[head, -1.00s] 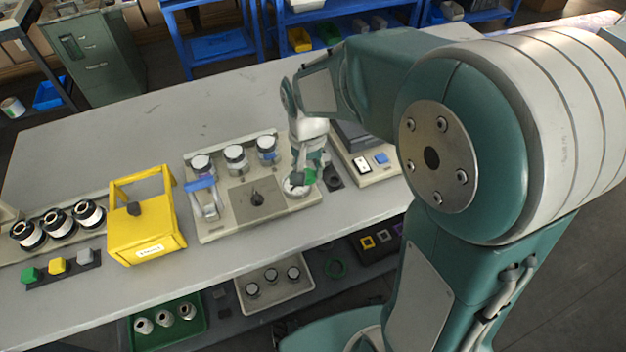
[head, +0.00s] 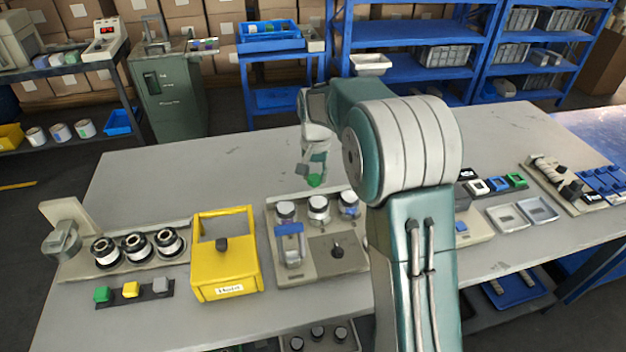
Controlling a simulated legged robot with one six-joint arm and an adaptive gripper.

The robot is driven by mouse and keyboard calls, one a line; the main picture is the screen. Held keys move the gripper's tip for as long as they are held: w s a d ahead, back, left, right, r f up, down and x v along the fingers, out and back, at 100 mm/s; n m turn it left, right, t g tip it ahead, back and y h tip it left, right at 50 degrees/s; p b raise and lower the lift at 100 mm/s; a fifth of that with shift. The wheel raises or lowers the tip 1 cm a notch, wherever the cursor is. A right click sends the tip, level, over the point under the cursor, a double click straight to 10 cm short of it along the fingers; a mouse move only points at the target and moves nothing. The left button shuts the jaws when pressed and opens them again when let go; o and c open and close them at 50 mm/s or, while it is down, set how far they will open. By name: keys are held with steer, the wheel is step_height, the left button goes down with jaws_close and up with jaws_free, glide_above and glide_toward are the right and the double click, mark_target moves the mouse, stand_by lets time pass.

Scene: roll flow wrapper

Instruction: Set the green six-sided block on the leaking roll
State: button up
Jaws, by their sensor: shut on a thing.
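My gripper (head: 312,172) is shut on a small green block (head: 315,181) and holds it behind the fixture plate (head: 325,268), near its back row. That row holds three white-and-dark rolls: left (head: 286,210), middle (head: 318,205) and right (head: 349,201). The block's sides are too small to count, and its exact height is unclear. Three black-and-white rolls (head: 136,246) stand on a tray at the left. I cannot tell which roll is leaking. My arm hides the right end of the fixture.
A yellow box (head: 228,264) with a raised handle stands left of the fixture. A second green block (head: 102,294), a yellow block (head: 130,289) and a grey block (head: 161,286) sit on a dark strip in front. The table (head: 215,165) is clear behind.

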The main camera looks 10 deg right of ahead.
steer(key=d+f, duration=0.2)
steer(key=f, duration=0.1)
steer(key=shift+f, duration=0.1)
steer(key=shift+a+f, duration=0.4)
steer(key=shift+f, duration=0.25)
steer(key=shift+a+f, duration=0.4)
steer(key=shift+f, duration=0.25)
steer(key=shift+d+f, duration=0.3)
steer(key=shift+f, duration=0.05)
steer(key=shift+c, duration=0.3)
steer(key=shift+d, duration=0.25)
steer(key=o, duration=1)
steer(key=shift+a, duration=0.35)
